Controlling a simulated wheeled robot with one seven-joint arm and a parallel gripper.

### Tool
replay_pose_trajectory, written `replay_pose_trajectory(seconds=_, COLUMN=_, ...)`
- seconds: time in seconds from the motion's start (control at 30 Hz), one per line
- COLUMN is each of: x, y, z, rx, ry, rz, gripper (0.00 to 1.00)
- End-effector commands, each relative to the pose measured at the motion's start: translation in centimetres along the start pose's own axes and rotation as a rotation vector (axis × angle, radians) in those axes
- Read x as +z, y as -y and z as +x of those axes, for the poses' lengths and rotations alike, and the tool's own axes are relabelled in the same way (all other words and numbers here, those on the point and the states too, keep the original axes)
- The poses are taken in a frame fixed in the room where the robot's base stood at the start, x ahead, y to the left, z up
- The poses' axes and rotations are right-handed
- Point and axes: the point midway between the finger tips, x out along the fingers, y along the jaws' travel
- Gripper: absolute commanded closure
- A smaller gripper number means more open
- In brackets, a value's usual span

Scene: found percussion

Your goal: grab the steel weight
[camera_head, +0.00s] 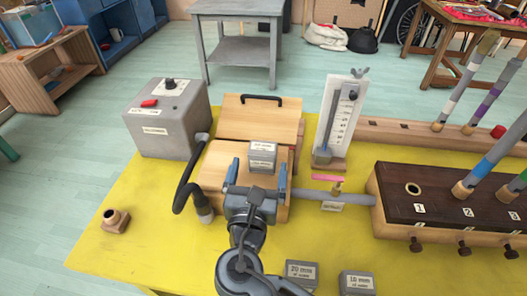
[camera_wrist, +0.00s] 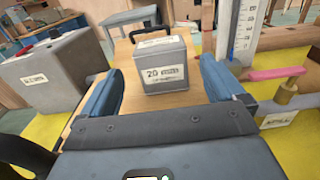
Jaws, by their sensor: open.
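The steel weight, a small grey block (camera_head: 262,158) with a white label on top, sits on the wooden box (camera_head: 212,172). In the wrist view the weight (camera_wrist: 162,68) stands upright between the fingers, and its front label begins with "20". My gripper (camera_head: 258,174) is open, with one blue finger to each side of the weight. In the wrist view my gripper (camera_wrist: 160,78) shows gaps on both sides of the weight. I cannot tell how far the fingertips reach along it.
A grey control box (camera_head: 167,120) with a dark hose stands left of the wooden box. An upright gauge (camera_head: 339,120) stands behind right. Two labelled grey blocks (camera_head: 301,274) (camera_head: 357,283) lie in front. The yellow table's left front is mostly clear.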

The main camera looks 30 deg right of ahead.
Motion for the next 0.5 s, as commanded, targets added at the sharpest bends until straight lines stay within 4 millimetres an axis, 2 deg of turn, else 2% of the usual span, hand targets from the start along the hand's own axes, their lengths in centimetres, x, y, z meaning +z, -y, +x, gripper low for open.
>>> replay_pose_trajectory(seconds=0.3, x=0.7, y=0.2, z=4.1, rx=-0.001, ry=0.001, rz=0.002, gripper=0.04)
replay_pose_trajectory(seconds=0.5, x=0.6, y=0.2, z=5.5, rx=0.000, ry=0.000, rz=0.001, gripper=0.04)
